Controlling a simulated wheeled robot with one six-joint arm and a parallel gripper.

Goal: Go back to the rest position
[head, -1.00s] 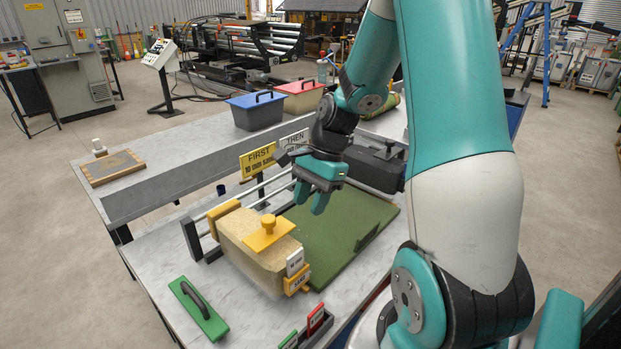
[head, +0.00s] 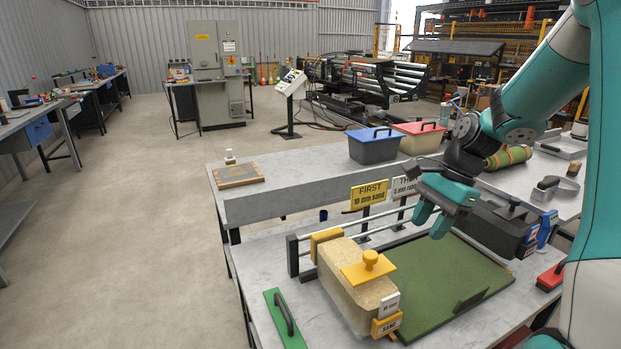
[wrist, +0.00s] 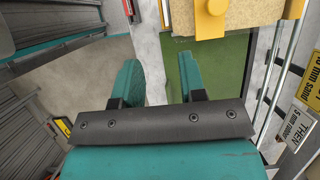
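My gripper (head: 430,220) is raised over the back of the green turf mat (head: 440,275), with its teal fingers pointing down. In the wrist view the two fingers (wrist: 163,85) stand apart with nothing between them. The sand block (head: 350,280) with a yellow knobbed plate (head: 368,267) on top sits left of the mat, apart from my gripper. A yellow FIRST 10 mm sand sign (head: 369,194) stands behind it, with a THEN sign (head: 404,188) beside it, partly hidden by my arm.
A blue-lidded bin (head: 374,146) and a red-lidded bin (head: 419,138) stand on the back bench. A dark handled box (head: 497,228) is right of my gripper. A green handled float (head: 285,318) lies at the front left. Open floor (head: 130,230) lies left of the bench.

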